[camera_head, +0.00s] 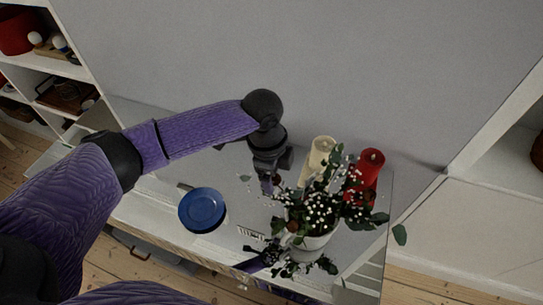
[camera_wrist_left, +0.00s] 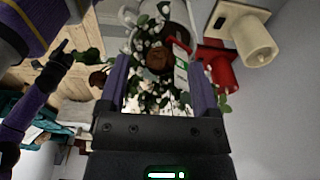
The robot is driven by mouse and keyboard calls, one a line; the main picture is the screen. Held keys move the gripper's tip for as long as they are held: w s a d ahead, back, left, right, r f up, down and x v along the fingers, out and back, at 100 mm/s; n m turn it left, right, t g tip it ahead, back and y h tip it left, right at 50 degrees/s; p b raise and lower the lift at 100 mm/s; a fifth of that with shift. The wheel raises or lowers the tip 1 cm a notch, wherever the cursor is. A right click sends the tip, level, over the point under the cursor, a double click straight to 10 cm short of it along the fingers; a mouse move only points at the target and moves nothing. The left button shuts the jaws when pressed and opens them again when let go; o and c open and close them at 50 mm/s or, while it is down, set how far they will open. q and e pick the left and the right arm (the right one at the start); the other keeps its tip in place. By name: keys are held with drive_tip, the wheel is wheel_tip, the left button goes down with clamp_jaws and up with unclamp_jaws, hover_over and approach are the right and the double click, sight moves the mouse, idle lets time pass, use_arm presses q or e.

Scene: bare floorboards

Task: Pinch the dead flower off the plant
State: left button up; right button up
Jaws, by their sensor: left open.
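The plant (camera_head: 325,210) has dark green leaves and small white blossoms. It stands in a white pot (camera_head: 318,241) on a pale tabletop. A brown, withered-looking flower head (camera_wrist_left: 158,60) shows in the left wrist view, between my left gripper's fingers and beyond them. A brownish head (camera_head: 293,226) also shows in the head view at the plant's left front. My left gripper (camera_head: 268,185) is open, pointing down at the upper left of the plant, with nothing held. My right gripper (camera_head: 264,258) is low at the plant's front left; its jaws are unclear.
A blue plate (camera_head: 201,209) lies to the left on the table (camera_head: 160,209). The wall is close behind. Shelves stand at the far left.

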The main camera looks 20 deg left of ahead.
use_arm(q)
drive_tip(key=shift+f, duration=0.3)
clamp_jaws()
idle(0.5)
